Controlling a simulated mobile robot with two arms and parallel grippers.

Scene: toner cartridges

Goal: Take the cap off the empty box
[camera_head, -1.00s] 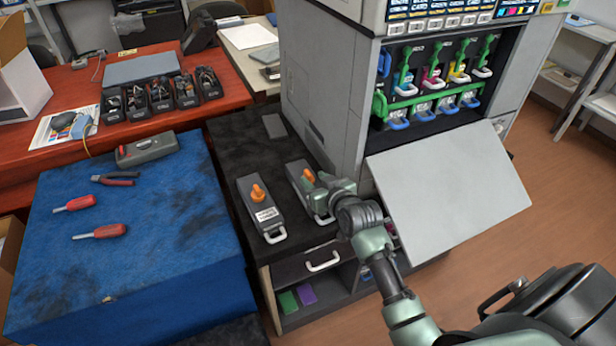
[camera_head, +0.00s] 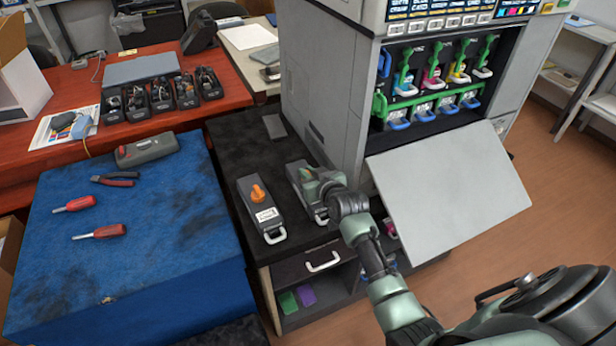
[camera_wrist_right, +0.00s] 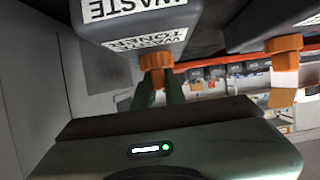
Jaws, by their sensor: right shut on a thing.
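Two grey waste-toner boxes with white labels and handles stand on the black cabinet top. The left box (camera_head: 266,218) carries an orange cap (camera_head: 258,193); this cap (camera_wrist_right: 284,45) also shows at the right of the right wrist view. My right gripper (camera_head: 311,184) is over the right box (camera_head: 294,171). In the right wrist view, the fingers (camera_wrist_right: 158,86) are shut on an orange cap (camera_wrist_right: 156,61) beside this box's "WASTE TONER" label (camera_wrist_right: 150,38). In the head view the gripper hides that cap. I cannot tell whether it is free of the box. My left gripper is not in view.
The grey printer (camera_head: 325,90) stands right behind the boxes, with its front panel (camera_head: 450,195) hanging open beside my right arm. A blue-covered table (camera_head: 165,235) with screwdrivers and pliers is at left. A drawer handle (camera_head: 322,262) sticks out below the cabinet top.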

